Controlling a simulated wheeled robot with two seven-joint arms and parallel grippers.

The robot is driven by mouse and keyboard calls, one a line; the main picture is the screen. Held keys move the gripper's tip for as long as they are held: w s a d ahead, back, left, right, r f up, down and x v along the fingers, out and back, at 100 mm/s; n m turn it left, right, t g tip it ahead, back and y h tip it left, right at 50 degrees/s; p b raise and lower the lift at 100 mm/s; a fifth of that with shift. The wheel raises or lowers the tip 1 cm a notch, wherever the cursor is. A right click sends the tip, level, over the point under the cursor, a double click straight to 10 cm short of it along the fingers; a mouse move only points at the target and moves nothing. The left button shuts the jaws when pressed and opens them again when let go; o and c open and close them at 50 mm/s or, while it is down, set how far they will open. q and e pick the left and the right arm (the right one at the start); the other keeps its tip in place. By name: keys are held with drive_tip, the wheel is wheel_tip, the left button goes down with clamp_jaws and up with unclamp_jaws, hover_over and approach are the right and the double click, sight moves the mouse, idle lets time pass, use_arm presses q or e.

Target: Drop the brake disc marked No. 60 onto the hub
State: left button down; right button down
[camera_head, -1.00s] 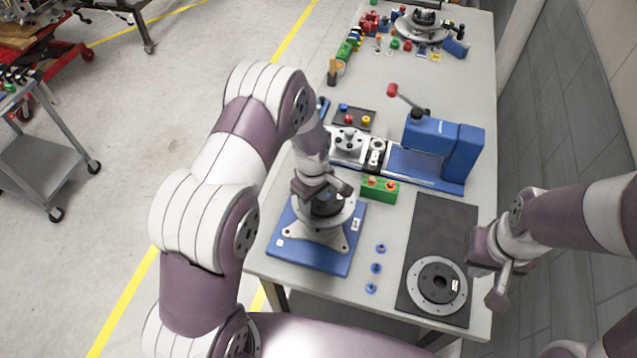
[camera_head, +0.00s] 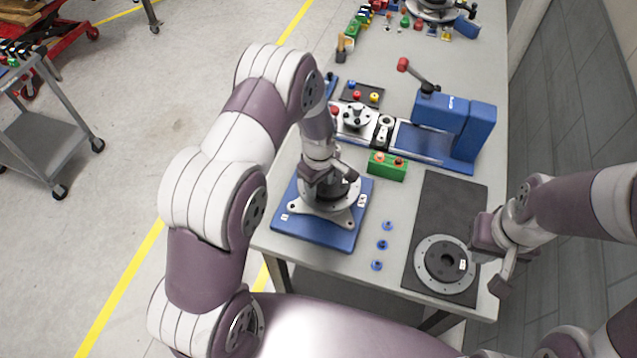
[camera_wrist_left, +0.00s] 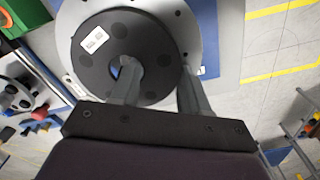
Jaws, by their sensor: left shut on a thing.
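A brake disc with a silver outer ring (camera_head: 314,205) and a black raised centre (camera_wrist_left: 98,68) is at my left gripper (camera_head: 331,178). My left gripper is shut on its black centre: in the left wrist view one finger (camera_wrist_left: 127,80) is in the bore and the other is outside the wall. The disc is over the silver hub stand (camera_head: 335,217) on a blue plate (camera_head: 313,233). It hides the hub, so I cannot tell whether they touch. A second disc (camera_head: 431,275) lies on the dark mat. Both labels are unreadable. My right gripper (camera_head: 499,265) is beside the mat; its jaw opening is unclear.
Several blue fasteners (camera_head: 381,244) stand between the plate and the mat (camera_head: 446,204). A green block (camera_head: 387,167) stands behind the blue plate. A blue press (camera_head: 455,127) with a red-knobbed lever stands further back. The mat's rear half is bare.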

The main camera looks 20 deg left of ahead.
use_arm(q)
drive_tip(key=shift+s+f+g, duration=0.3)
drive_tip(key=shift+s+f, duration=0.3)
drive_tip(key=shift+s, duration=0.3)
drive_tip(key=c, duration=1)
unclamp_jaws()
drive_tip(key=shift+s+a, duration=0.1)
drive_tip(key=shift+s, duration=0.05)
drive_tip(key=shift+w+r+p, duration=0.15)
drive_tip(key=shift+r+p, duration=0.3)
drive_tip(key=shift+r, duration=0.15)
drive_tip(key=shift+w+r+p, duration=0.15)
drive_tip(key=shift+r+p, duration=0.3)
drive_tip(key=shift+r, duration=0.1)
drive_tip(key=shift+r+p, duration=0.35)
drive_tip(key=shift+r, duration=0.25)
